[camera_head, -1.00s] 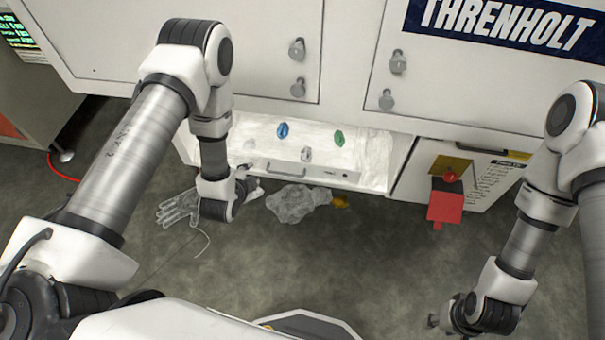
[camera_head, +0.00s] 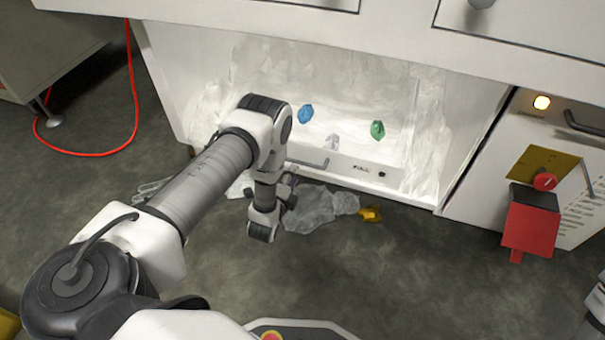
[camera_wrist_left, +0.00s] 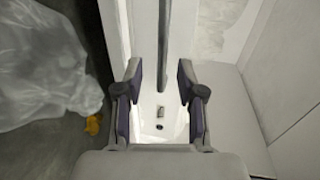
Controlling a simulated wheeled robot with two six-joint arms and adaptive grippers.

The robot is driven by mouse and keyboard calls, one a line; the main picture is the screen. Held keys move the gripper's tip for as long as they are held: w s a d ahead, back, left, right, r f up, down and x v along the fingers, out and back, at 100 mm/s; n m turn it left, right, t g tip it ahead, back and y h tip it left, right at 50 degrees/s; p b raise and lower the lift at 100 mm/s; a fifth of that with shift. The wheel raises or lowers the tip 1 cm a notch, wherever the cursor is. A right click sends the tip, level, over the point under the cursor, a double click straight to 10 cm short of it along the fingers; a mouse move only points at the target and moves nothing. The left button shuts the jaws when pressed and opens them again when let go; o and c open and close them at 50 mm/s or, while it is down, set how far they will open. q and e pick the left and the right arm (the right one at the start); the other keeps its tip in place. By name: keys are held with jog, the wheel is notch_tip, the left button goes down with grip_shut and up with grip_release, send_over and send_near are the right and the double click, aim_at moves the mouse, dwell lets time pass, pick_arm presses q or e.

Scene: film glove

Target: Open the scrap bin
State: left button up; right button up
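The low white front panel (camera_head: 350,168), apparently the scrap bin's, stands at the foot of a brightly lit, film-lined recess (camera_head: 330,80). It carries a grey bar handle (camera_head: 308,161). My left gripper (camera_head: 285,186) is low in front of its left end. In the left wrist view the gripper (camera_wrist_left: 159,70) is open, with the bar handle (camera_wrist_left: 163,35) running between the lines of its two fingers; I cannot tell if they touch it. The panel's two small dark marks (camera_wrist_left: 159,118) show between the fingers. My right gripper is out of view.
A clear plastic bag (camera_head: 325,207) with a yellow end (camera_head: 370,214) lies on the floor before the bin. Blue (camera_head: 305,114) and green (camera_head: 377,130) pieces show in the recess. A red box (camera_head: 530,225) hangs right. A red cable (camera_head: 90,152) lies left.

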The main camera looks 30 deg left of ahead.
aim_at(300, 163)
pick_arm(q)
jog(key=b+x, duration=0.3)
jog(key=x, duration=0.4)
jog(key=shift+w+r+b, duration=0.1)
jog(key=shift+b, duration=0.25)
grip_shut()
